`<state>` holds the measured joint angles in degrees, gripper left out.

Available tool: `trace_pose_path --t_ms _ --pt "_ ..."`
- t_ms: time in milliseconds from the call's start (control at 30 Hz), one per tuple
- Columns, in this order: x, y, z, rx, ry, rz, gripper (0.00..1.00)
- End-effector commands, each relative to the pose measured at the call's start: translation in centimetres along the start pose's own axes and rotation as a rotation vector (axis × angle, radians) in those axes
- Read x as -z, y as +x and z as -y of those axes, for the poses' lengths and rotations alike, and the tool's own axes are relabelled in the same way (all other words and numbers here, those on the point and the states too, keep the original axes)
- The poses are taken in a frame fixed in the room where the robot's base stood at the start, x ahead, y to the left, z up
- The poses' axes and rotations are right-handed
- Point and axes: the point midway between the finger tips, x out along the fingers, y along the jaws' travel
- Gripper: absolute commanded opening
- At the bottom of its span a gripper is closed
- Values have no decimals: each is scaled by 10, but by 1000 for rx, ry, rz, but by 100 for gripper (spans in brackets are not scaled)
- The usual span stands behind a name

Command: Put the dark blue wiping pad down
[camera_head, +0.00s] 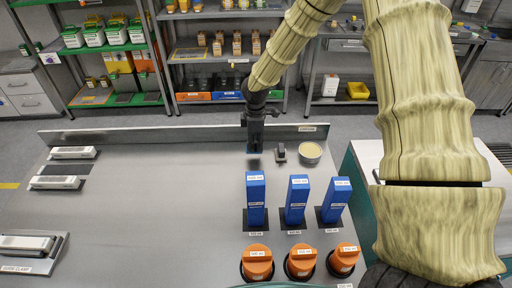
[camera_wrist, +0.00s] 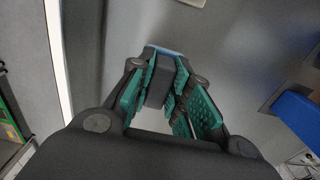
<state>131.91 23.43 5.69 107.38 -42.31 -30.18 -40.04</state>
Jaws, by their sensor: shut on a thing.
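My gripper (camera_head: 255,140) is over the far part of the grey bench top (camera_head: 150,190), pointing down. In the wrist view, its green-lined fingers (camera_wrist: 160,88) are shut on a dark block (camera_wrist: 157,85), the grip of the dark blue wiping pad. A thin blue edge of the pad (camera_wrist: 165,50) shows beyond the fingertips. In the head view, the gripper hides most of the pad, and I cannot tell whether the pad touches the bench.
Just right of my gripper are a small dark grey block (camera_head: 280,152) and a round cream-filled dish (camera_head: 310,152). Nearer stand three blue upright boxes (camera_head: 256,200) and three orange-capped containers (camera_head: 257,262). White-topped units (camera_head: 73,153) lie at left. The bench's middle left is clear.

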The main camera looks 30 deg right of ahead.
Motion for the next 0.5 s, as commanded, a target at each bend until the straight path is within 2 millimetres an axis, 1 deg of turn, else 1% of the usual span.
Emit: trace_pose_path --t_ms 300,400,500 --pt "-1 26 0 1 0 2 0" --pt "0 31 1 0 0 1 0" --pt "0 32 0 0 0 0 0"
